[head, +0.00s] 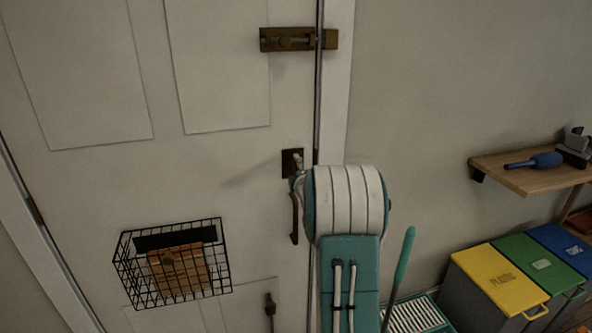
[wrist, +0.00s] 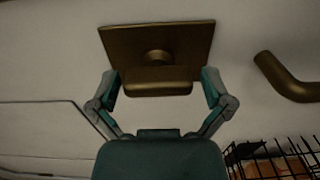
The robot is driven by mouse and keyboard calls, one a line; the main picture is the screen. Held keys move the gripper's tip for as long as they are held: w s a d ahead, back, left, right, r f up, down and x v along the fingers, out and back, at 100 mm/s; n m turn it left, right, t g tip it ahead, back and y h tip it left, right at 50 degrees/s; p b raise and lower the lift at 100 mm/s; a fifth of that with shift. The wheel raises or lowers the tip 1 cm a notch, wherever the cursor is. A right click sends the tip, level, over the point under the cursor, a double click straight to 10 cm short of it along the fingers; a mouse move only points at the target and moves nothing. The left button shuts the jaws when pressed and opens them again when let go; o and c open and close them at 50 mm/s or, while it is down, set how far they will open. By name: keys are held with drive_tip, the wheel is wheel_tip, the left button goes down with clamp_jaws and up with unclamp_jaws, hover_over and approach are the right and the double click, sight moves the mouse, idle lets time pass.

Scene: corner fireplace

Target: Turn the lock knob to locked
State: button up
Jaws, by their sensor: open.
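The lock knob (wrist: 157,82) is a brass bar on a short round stem, and it lies level across the wrist view. Its square brass plate (wrist: 180,40) is fixed to the white door. My gripper (wrist: 164,78) is open, with one finger on each side of the knob. I cannot tell whether the fingertips touch it. In the head view the dark lock plate (head: 291,161) shows at the door's right edge, just above my arm. My arm hides most of the gripper there, and the knob shows only in part.
A curved brass door handle (wrist: 288,78) is close on the right in the wrist view. A wire basket (head: 172,262) with a brown item hangs on the door. A brass slide bolt (head: 298,40) is above. Coloured bins (head: 500,278) and a wooden shelf (head: 530,175) stand right.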

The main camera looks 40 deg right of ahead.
drive_tip(key=c, duration=1)
drive_tip(key=shift+o, duration=0.2)
drive_tip(key=shift+f+m, duration=0.1)
drive_tip(key=shift+m, duration=0.4)
drive_tip(key=m, duration=0.3)
drive_tip(key=shift+m, duration=0.4)
drive_tip(key=m, duration=0.4)
drive_tip(key=shift+s+f+m, duration=0.1)
drive_tip(key=shift+f+m, duration=0.05)
drive_tip(key=shift+m, duration=0.15)
drive_tip(key=m, duration=0.4)
drive_tip(key=shift+m, duration=2.2)
